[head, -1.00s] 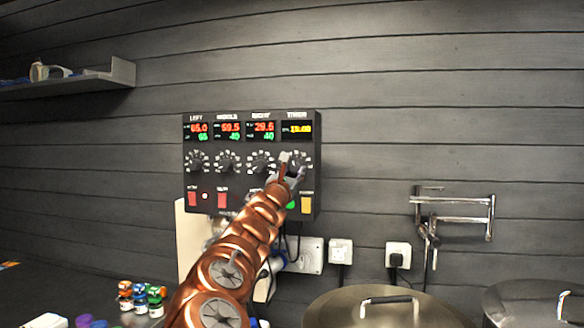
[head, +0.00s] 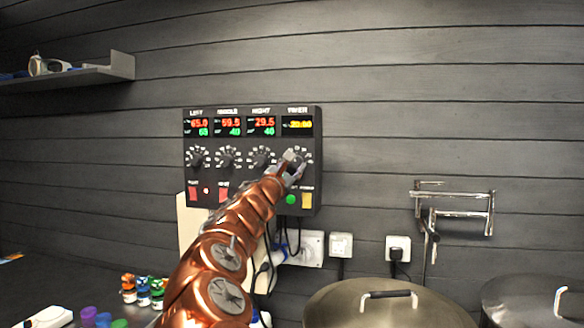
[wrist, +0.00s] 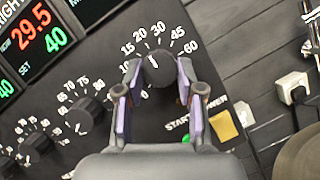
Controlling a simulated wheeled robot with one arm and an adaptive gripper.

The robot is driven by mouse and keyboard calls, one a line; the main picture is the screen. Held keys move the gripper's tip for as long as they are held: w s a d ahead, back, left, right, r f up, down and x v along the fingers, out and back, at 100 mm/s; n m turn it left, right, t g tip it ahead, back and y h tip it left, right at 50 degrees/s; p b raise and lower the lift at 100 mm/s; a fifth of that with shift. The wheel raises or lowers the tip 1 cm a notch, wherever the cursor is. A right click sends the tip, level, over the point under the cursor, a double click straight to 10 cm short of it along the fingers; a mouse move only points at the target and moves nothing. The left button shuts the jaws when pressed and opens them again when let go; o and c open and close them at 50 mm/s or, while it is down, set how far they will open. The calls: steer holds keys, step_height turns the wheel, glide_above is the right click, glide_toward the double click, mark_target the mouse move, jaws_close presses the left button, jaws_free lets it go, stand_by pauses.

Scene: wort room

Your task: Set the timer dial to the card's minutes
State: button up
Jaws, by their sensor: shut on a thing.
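The black timer dial (wrist: 158,68) is at the top middle of the wrist view, with a printed scale up to 60 around it. Its white pointer mark faces up and slightly left, near the 20. My gripper (wrist: 159,92) has its two purple-padded fingers on either side of the dial, shut on it. In the head view my gripper (head: 293,163) covers most of the dial. The yellow timer display (head: 298,124) above it seems to read 20:00, though the digits are small. I cannot make out a card in either view.
The control panel (head: 228,175) on the wall has more knobs to the left and red, green and yellow buttons below. Green START (wrist: 187,139) and yellow (wrist: 223,126) buttons lie close to my fingers. Lidded pots (head: 385,305) stand below right.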

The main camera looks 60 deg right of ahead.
steer(key=shift+s+r, duration=0.1)
steer(key=shift+s, duration=0.15)
steer(key=o, duration=0.9)
steer(key=shift+s, duration=0.15)
steer(key=shift+o, duration=1.2)
steer(key=shift+w, duration=0.2)
steer(key=shift+a, duration=0.2)
steer(key=shift+w+a+f, duration=0.1)
steer(key=shift+a+f, duration=0.15)
steer(key=shift+a, duration=0.25)
steer(key=v, duration=1)
steer(key=shift+s+a, duration=0.2)
steer(key=shift+a, duration=0.1)
steer(key=shift+f, duration=0.1)
